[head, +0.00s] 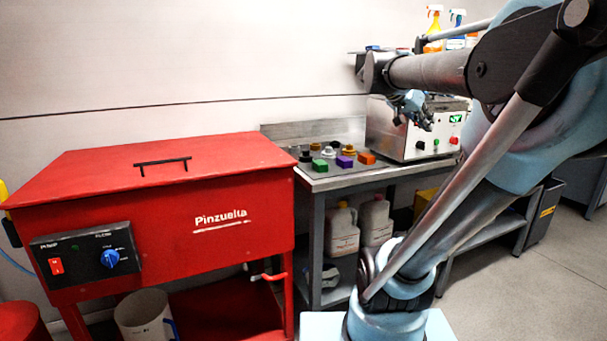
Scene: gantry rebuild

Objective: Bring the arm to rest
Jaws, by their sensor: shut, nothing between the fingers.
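My arm rises from the lower right and bends back over the workbench in the head view. My gripper (424,117) hangs at the end of the arm, in front of the white and grey machine (391,143). Its fingers look small and dark, and it is shut with nothing seen in it. It appears above the bench, apart from the coloured blocks. Part of the machine is hidden behind my gripper and arm.
A red Pinzuelta washer (160,205) with a closed lid stands at left. Jugs (342,230) stand below. Spray bottles (434,28) are behind my arm.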

